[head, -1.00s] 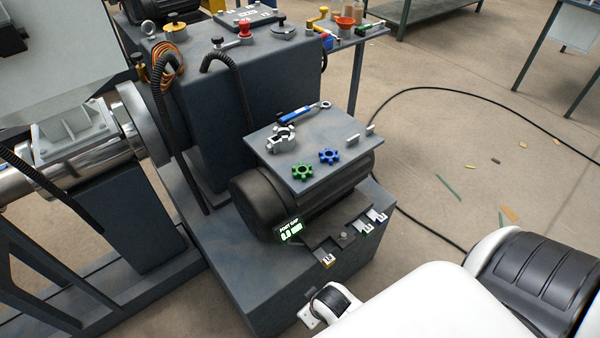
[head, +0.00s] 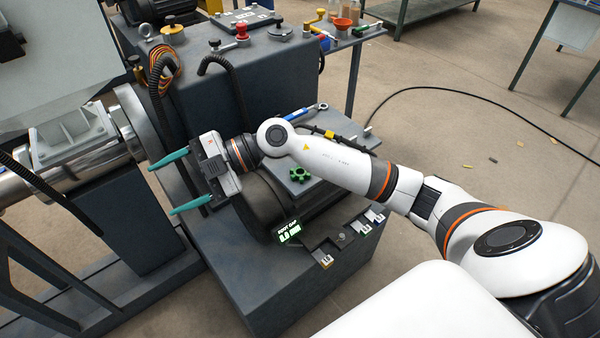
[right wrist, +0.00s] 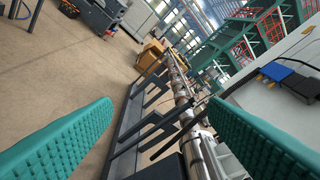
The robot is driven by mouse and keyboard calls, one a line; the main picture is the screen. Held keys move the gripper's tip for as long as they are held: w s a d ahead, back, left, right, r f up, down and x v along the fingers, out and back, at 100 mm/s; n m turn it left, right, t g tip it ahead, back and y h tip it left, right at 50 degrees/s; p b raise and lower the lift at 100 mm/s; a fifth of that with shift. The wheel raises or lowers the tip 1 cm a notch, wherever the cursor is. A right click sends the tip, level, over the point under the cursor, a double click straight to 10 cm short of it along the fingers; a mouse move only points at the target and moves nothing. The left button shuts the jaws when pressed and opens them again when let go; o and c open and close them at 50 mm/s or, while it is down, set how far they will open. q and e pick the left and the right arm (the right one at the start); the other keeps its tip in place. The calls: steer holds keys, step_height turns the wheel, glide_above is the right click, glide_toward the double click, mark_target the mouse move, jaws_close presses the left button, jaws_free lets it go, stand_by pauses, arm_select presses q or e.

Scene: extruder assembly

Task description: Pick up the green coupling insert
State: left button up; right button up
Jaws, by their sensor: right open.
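The green coupling insert (head: 300,175), a small star-shaped piece, lies on the flat plate (head: 345,130) on top of the motor housing. My right arm passes over the plate and hides much of it. My right gripper (head: 178,184) is open and empty, with teal fingers pointing left. It is beyond the plate's left side, by the machine's barrel, apart from the insert. In the right wrist view both fingers (right wrist: 150,135) stand wide apart with nothing between them, and the insert is not seen there. My left gripper is not in view.
A blue-handled wrench (head: 297,114) lies at the plate's back edge. The large grey machine block (head: 270,75) stands behind, with a black hose (head: 232,75) near my arm. A lit gap display (head: 288,232) is below the plate. Open floor (head: 490,130) lies to the right.

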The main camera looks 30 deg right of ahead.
steer(key=w+d+f+g+h, duration=0.25)
steer(key=d+f+h, duration=0.25)
steer(key=d+h, duration=0.3)
steer(key=m+h+p, duration=0.1)
steer(key=m+h, duration=0.5)
steer(key=h, duration=0.2)
glide_above(300, 173)
steer(key=shift+g, duration=0.25)
steer(key=f, duration=0.3)
steer(key=d+f, duration=0.1)
steer(key=f, duration=0.1)
steer(key=shift+w, duration=0.35)
steer(key=shift+s+f+p, duration=0.1)
steer(key=shift+f+p, duration=0.7)
steer(key=shift+f, duration=1.9)
steer(key=c, duration=1.1)
